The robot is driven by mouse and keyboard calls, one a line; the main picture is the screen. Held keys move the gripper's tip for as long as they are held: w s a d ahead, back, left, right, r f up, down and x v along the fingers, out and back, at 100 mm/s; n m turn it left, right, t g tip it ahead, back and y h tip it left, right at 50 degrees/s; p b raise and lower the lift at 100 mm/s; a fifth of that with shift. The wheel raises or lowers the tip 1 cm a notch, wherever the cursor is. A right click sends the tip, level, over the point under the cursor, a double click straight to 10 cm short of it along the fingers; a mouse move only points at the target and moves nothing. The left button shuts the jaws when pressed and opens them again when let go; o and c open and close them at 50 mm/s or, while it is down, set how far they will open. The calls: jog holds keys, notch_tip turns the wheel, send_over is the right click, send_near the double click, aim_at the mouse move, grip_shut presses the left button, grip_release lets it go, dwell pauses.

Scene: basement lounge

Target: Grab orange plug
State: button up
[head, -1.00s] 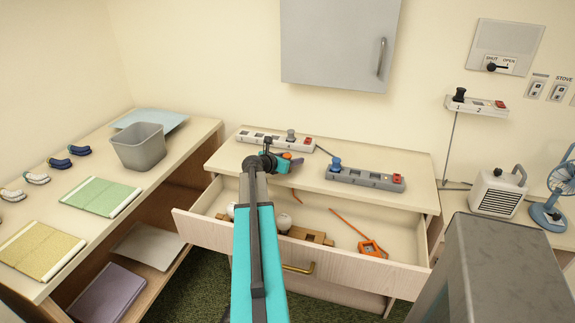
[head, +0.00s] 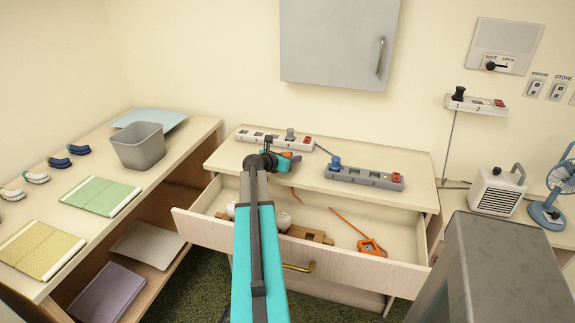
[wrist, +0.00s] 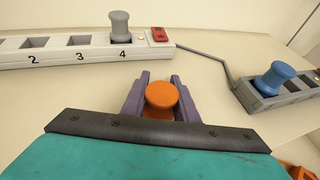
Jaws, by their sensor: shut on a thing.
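The orange plug (wrist: 161,96) sits between the two purple fingers of my gripper (wrist: 160,98) in the wrist view. The fingers are shut on it, one on each side. Its round top shows; its lower part is mostly hidden. In the head view my gripper (head: 290,158) is over the dresser top, just in front of the white power strip (head: 262,139). The white strip also shows in the wrist view (wrist: 92,52), with a grey plug (wrist: 120,27) at socket 4. I cannot tell whether the orange plug touches the dresser top.
A grey strip (head: 352,177) with a blue plug (head: 335,163) lies to the right. The open drawer (head: 345,222) below holds an orange tool (head: 371,247) and a wooden block. A grey cabinet (head: 338,45) hangs above. A grey bin (head: 140,148) stands left.

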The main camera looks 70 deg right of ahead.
jog(key=shift+r, duration=0.2)
notch_tip(320, 180, up, 28)
jog(key=b, duration=0.2)
jog(key=shift+f, duration=0.2)
dwell(0.6)
dwell(0.7)
